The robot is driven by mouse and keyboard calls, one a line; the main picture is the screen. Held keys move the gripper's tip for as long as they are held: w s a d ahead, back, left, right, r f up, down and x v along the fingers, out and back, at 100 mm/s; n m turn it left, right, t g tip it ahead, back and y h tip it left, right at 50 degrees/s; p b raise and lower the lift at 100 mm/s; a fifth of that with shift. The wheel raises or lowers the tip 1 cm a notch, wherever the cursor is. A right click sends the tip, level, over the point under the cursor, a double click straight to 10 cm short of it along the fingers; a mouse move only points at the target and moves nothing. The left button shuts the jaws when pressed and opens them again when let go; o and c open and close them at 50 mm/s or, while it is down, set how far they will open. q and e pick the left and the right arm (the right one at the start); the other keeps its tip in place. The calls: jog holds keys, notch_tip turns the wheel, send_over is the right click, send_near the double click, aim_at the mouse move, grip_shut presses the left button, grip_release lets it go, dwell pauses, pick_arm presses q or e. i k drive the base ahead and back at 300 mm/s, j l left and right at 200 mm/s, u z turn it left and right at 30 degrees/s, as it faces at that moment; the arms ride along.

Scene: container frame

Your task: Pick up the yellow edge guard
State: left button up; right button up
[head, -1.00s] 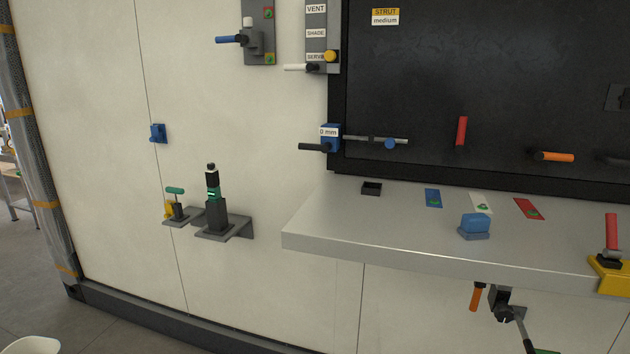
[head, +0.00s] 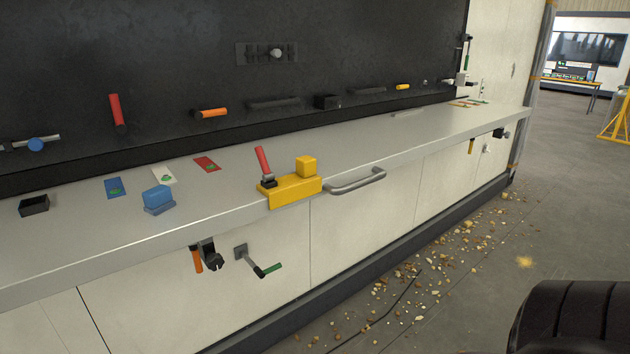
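The yellow edge guard (head: 290,194) sits over the front edge of the grey counter (head: 226,191), right of the view's middle-left. A yellow block (head: 306,167) stands up at its right end. A clamp with a red handle (head: 262,160) and dark base stands at its left end, the handle tilted. Neither of my grippers shows in the head view.
A blue block (head: 157,197) and blue, white and red cards lie left of the guard. A grey bar handle (head: 357,181) juts from the counter edge to its right. An orange-handled tool (head: 196,259) and green-handled lever (head: 268,270) project below. Debris (head: 440,262) litters the floor.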

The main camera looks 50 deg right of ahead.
aim_at(305, 182)
jog(key=l+z, duration=0.1)
jog(key=z, duration=1.25)
jog(key=i+j, duration=0.05)
